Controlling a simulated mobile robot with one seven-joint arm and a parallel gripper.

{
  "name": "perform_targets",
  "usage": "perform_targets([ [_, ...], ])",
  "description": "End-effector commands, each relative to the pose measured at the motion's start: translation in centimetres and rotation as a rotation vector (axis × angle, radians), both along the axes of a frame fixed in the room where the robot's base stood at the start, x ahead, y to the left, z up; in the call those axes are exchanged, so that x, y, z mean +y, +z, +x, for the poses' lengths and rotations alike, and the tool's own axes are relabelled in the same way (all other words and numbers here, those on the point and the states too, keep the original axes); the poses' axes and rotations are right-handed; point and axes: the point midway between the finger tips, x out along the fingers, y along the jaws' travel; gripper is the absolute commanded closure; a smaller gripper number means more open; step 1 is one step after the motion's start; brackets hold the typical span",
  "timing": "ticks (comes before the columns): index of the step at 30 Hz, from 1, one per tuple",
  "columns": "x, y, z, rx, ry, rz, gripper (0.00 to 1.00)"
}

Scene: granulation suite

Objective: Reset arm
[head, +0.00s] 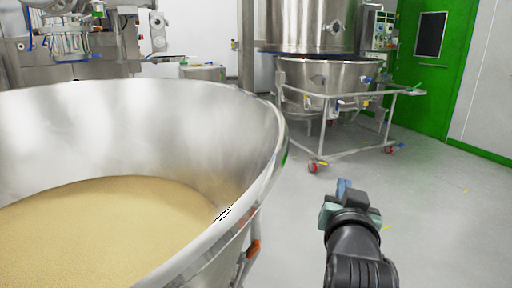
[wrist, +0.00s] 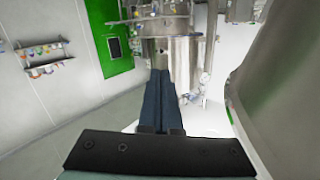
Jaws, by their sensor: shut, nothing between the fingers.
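My gripper (head: 344,188) is at the lower right of the head view, to the right of a large steel bowl and apart from it. In the wrist view my gripper (wrist: 159,76) points away from the camera, with its two dark blue fingers together and nothing between them. The dark arm behind it shows at the bottom of the head view.
The large steel bowl (head: 262,165) holds tan powder (head: 115,235) and fills the left. A wheeled steel vessel (head: 318,78) on a frame stands at the back. A green door (head: 425,75) is at the right. Grey floor (head: 450,210) is clear at the right.

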Motion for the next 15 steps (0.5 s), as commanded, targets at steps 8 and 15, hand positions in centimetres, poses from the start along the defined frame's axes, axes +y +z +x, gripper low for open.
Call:
perform_targets([
  [8, 9.0, 16.7, -6.5, -0.415, 0.118, -0.167, 1.00],
  [15, 15.7, 28.3, -17.8, -0.803, 0.189, -0.263, 1.00],
])
